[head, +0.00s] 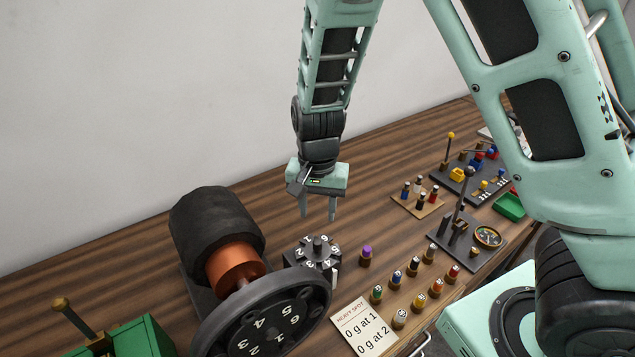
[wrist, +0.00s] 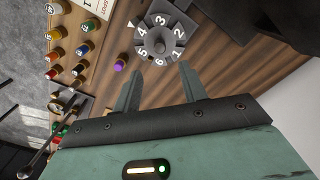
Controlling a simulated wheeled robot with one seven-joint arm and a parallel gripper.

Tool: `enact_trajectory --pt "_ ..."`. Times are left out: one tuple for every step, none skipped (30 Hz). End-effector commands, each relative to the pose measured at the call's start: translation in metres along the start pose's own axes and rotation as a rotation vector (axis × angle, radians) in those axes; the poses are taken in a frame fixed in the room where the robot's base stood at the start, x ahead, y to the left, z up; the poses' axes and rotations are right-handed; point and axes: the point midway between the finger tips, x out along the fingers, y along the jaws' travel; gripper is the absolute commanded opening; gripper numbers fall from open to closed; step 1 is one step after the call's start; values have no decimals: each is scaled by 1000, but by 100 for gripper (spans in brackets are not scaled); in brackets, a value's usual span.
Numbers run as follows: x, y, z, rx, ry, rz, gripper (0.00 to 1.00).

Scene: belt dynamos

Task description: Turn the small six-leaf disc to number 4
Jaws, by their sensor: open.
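The small six-leaf disc (head: 316,254) is dark grey with white numbers and a central knob, on a grey stand beside the big dynamo wheel. It also shows in the wrist view (wrist: 160,40), where a small white triangle (wrist: 131,24) lies just outside the leaf marked 4. My gripper (head: 318,212) is open and empty, pointing down above the disc and apart from it. In the wrist view, the disc is beyond the two fingertips (wrist: 159,72).
A large dark numbered wheel (head: 268,322) with a copper drum (head: 234,264) stands left of the disc. A purple-topped peg (head: 366,255) is close on its right. Several coloured pegs and a HEAVY SPOT card (head: 364,327) lie farther right. The wood behind the disc is clear.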

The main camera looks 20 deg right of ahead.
Motion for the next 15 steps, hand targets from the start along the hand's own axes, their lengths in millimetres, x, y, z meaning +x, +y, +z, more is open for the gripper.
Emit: enact_trajectory --pt "-12 -1 0 -2 3 -5 42" --pt "-19 -1 0 -2 4 -6 42" --pt "-28 -2 0 -2 3 -6 42" --pt "-34 -2 0 -1 3 -6 42" --pt "-39 -1 0 -2 3 -5 42" --pt "-46 -1 0 -1 3 -5 42" --pt "-51 -1 0 -1 3 -4 42" --pt "-55 -1 -1 -1 3 -5 42" --pt "-60 -1 0 -1 1 -4 42" --pt "-63 -1 0 -1 2 -3 42" --pt "-65 -1 0 0 2 -3 42" --pt "-68 -1 0 0 1 -2 42" --pt "-70 0 0 0 1 -2 42" --pt "-71 0 0 0 1 -1 42" --pt "-72 0 0 0 1 0 42"
